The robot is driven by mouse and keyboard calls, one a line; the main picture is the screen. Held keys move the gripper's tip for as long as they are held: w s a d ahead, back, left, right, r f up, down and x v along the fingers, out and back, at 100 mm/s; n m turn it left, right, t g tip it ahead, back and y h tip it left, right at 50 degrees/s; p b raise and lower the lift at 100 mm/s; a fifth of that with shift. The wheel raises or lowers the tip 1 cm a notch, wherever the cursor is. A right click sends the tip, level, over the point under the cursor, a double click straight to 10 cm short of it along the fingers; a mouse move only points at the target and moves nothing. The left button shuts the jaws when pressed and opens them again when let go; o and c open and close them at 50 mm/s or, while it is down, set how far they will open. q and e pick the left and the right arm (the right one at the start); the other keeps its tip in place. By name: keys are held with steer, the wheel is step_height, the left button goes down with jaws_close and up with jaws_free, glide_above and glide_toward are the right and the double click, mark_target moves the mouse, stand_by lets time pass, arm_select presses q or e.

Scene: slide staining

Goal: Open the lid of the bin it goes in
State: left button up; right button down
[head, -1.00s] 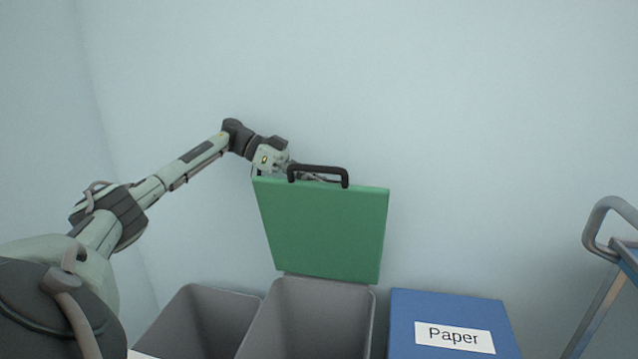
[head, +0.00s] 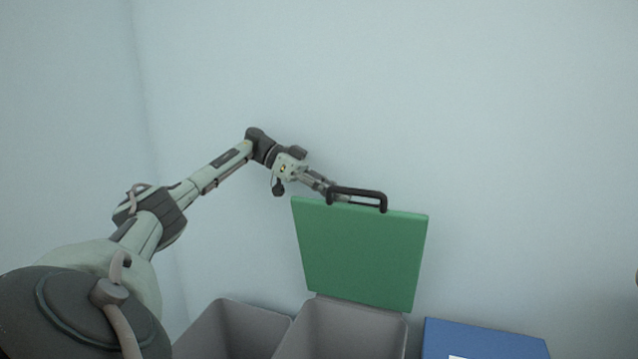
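The green lid (head: 360,255) stands upright, swung open at the back of its grey bin (head: 345,330). Its black handle (head: 357,192) is at the top edge. My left gripper (head: 335,194) comes from the upper left and is close to the left end of the handle, partly hidden by it. I cannot tell whether its fingers touch the handle or how far apart they are. The inside of the grey bin shows below the lid. My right gripper is out of view.
Another open grey bin (head: 238,330) stands to the left. A shut blue lid (head: 480,342) is to the right, its white label cut off at the picture's bottom. A pale wall rises behind the bins; the space above the lid is clear.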

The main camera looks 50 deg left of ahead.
arm_select(q)
steer(key=v, duration=0.7)
steer(key=shift+d+f, duration=0.1)
